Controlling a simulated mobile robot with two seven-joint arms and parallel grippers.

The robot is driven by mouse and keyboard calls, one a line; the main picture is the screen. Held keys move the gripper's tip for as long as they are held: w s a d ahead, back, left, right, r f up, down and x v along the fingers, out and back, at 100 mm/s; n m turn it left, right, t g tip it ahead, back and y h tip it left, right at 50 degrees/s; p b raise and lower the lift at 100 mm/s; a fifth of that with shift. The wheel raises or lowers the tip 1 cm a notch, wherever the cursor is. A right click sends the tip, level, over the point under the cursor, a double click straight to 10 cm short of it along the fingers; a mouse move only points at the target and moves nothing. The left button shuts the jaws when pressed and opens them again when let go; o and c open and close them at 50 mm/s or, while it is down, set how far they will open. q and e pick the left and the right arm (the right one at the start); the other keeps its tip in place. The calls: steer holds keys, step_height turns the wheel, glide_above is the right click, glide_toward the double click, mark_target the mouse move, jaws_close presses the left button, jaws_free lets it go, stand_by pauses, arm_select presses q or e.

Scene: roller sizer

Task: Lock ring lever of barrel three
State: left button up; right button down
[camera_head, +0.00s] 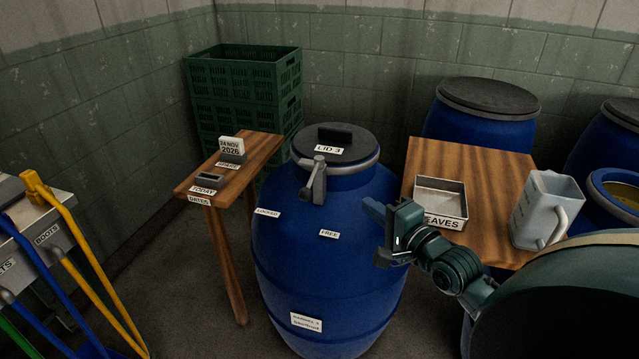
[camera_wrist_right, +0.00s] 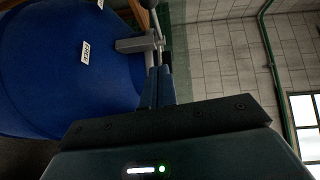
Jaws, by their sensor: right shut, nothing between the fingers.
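Barrel three (camera_head: 325,250) is a large blue drum with a dark lid marked LID 3 (camera_head: 345,136), seated on top with a pale ring around it. The grey ring lever (camera_head: 318,180) hangs down the front of the barrel, closer to the FREE label (camera_head: 329,234) than to the LOCKED label (camera_head: 267,212). My right gripper (camera_head: 370,208) is right of the lever in the head view, apart from it, shut and empty. In the right wrist view its closed fingers (camera_wrist_right: 158,82) point toward the grey lever fitting (camera_wrist_right: 138,44). My left gripper is not in view.
A wooden table (camera_head: 490,165) at right holds a tray marked LEAVES (camera_head: 440,202) and a grey jug (camera_head: 545,210). A small table (camera_head: 262,150) with date blocks stands at left, before green crates (camera_head: 245,85). More blue barrels (camera_head: 470,130) stand behind.

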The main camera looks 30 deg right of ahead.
steer(key=w+a+f, duration=0.1)
steer(key=w+a, duration=0.2)
steer(key=w, duration=0.9)
steer(key=shift+w+f, duration=0.15)
steer(key=shift+w, duration=0.25)
